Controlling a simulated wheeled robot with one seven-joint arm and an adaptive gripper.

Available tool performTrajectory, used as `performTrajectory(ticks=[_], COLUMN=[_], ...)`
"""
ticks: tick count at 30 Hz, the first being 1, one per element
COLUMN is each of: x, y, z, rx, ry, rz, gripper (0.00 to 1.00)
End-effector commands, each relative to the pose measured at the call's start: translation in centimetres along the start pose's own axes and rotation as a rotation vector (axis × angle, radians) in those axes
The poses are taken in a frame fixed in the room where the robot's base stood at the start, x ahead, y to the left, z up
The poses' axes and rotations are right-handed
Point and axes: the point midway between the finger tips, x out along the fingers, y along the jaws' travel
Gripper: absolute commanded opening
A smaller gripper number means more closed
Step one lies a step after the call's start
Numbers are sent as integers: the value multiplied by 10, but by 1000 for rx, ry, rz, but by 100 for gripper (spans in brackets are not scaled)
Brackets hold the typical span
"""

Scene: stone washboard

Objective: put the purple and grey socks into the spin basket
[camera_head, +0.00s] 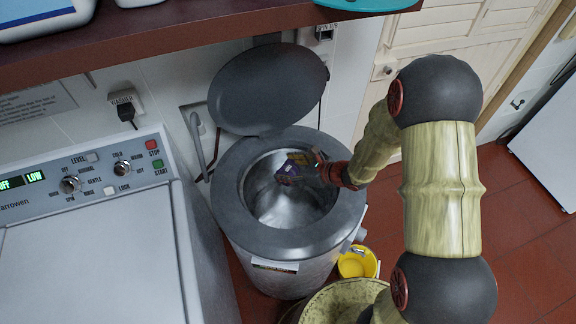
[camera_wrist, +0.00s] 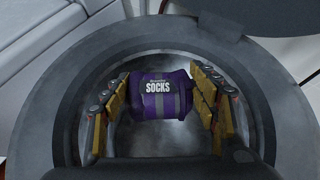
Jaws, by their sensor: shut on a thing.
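The purple and grey socks (camera_wrist: 163,98) are a rolled bundle with a white "SOCKS" label in the wrist view. They also show as a small purple shape in the head view (camera_head: 287,169). My gripper (camera_wrist: 158,110) has its yellow-padded fingers on both sides of the bundle and is shut on it. In the head view my gripper (camera_head: 300,163) is over the mouth of the spin basket. The spin basket (camera_head: 285,207) is a shiny metal drum in a round grey machine, with its dark lid (camera_head: 268,88) raised. The socks are over the opening; their exact height is unclear.
A white washing machine (camera_head: 90,250) stands at the left. A brown shelf (camera_head: 200,40) runs above. A yellow bucket (camera_head: 358,264) stands on the red tiled floor to the right of the spinner, near a large yellowish tub (camera_head: 335,300).

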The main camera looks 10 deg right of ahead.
Motion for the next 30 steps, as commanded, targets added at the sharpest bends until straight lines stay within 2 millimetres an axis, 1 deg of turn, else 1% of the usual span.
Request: performTrajectory(ticks=[1,3,12,15,19,27,28,30], x=[6,11,31,36,40,40,40,40], y=[0,0,0,0,0,0,0,0], z=[-9,-17,-47,-54,-59,-59,-59,-59], rx=[2,2,2,0,0,0,0,0], ry=[0,1,0,-1,-1,-1,-1,-1], rz=[1,1,0,0,0,0,0,0], gripper=[24,24,24,24,24,24,60,64])
